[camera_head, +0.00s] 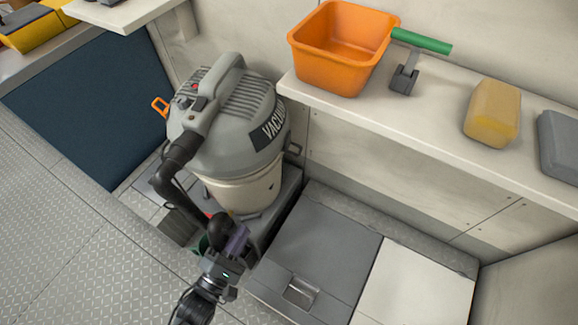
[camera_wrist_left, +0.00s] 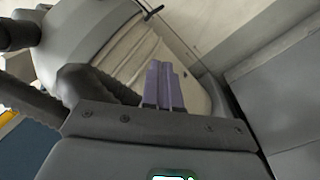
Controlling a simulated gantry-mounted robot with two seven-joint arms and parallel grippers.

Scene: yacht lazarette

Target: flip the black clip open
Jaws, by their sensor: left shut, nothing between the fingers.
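A grey vacuum (camera_head: 225,115) with a cream drum stands in a recess. A black clip (camera_head: 293,149) sticks out at the right of its lid rim; its exact position, open or shut, is too small to tell. In the left wrist view a dark clip (camera_wrist_left: 151,11) shows at the top edge, beyond my fingers. My left gripper (camera_head: 238,238) is in front of the drum, below and left of the black clip and apart from it. Its purple fingers (camera_wrist_left: 163,84) are together and empty. An orange clip (camera_head: 160,106) juts out at the lid's left. My right gripper is out of view.
A black hose (camera_head: 170,185) curves down the vacuum's front close to my left gripper. A grey locker lid (camera_head: 320,245) lies right of the vacuum, clear on top.

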